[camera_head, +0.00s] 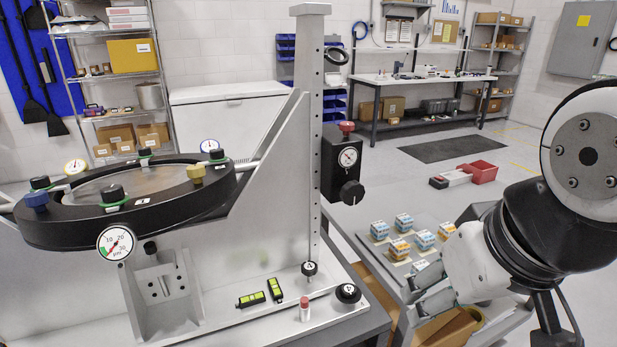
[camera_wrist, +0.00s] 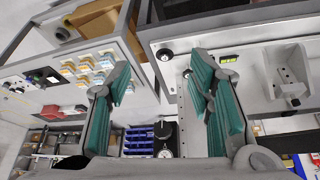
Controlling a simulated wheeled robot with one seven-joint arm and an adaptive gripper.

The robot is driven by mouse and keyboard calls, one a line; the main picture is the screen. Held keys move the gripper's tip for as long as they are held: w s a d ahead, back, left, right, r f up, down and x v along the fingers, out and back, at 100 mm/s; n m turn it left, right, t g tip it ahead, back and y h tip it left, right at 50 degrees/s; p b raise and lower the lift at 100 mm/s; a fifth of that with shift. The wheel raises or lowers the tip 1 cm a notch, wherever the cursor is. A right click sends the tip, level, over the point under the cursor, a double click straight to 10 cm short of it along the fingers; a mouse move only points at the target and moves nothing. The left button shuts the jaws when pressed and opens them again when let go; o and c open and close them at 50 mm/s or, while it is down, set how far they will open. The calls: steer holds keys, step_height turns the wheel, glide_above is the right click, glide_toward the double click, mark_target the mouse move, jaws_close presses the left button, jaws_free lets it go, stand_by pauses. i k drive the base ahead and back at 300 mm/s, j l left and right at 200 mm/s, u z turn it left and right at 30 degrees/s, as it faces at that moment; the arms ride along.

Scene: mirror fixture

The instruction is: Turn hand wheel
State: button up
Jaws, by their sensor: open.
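The mirror fixture has a round black-rimmed mirror cell (camera_head: 130,200) at left with several knobs on its rim. I cannot tell for certain which knob is the hand wheel. A black box with a dial gauge (camera_head: 348,157), a red top knob (camera_head: 347,127) and a black side knob (camera_head: 352,192) is on the upright post. Two black knobs, one behind (camera_head: 309,268) and one at the corner (camera_head: 348,293), are on the base plate. My gripper (camera_wrist: 160,70) is open and empty, its teal pads apart. In the head view it is right of the fixture, apart from it.
A low table (camera_head: 377,253) with several small boxes stands beside the fixture, close to my gripper. Two yellow-green levels (camera_head: 251,299) and a red-capped tube (camera_head: 304,309) are on the base plate.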

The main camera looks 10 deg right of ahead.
mark_target(353, 192)
steer(key=i+j+u, duration=0.1)
steer(key=j, duration=0.35)
steer(key=i+j+u, duration=0.15)
steer(key=j, duration=0.3)
steer(key=i+j+u, duration=0.1)
steer(key=j, duration=0.35)
